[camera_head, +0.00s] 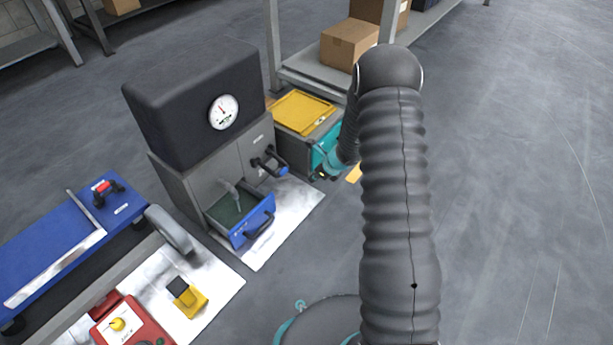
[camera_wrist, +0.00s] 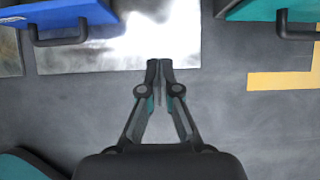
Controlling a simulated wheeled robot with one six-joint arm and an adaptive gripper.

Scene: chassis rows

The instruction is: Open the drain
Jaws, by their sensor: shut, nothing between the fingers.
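A grey machine (camera_head: 200,185) with a black top (camera_head: 195,95) and a round gauge (camera_head: 223,112) stands at the left centre in the head view. A black lever with a blue end (camera_head: 283,171) sticks out of its front, probably the drain handle; I cannot read its label. Below it a blue-fronted drawer (camera_head: 252,222) is pulled out, with something pale inside. The drawer front also shows at the top left of the wrist view (camera_wrist: 65,14). My gripper (camera_wrist: 161,66) is shut and empty, over the floor beside the machine. The lever is not clearly visible in the wrist view.
A teal-fronted unit (camera_head: 320,148) with a yellow lid (camera_head: 303,111) stands right of the machine; its handle (camera_wrist: 284,30) shows at the top right of the wrist view. A blue cart (camera_head: 60,245) and a red device (camera_head: 133,325) are at left. Floor at right is clear.

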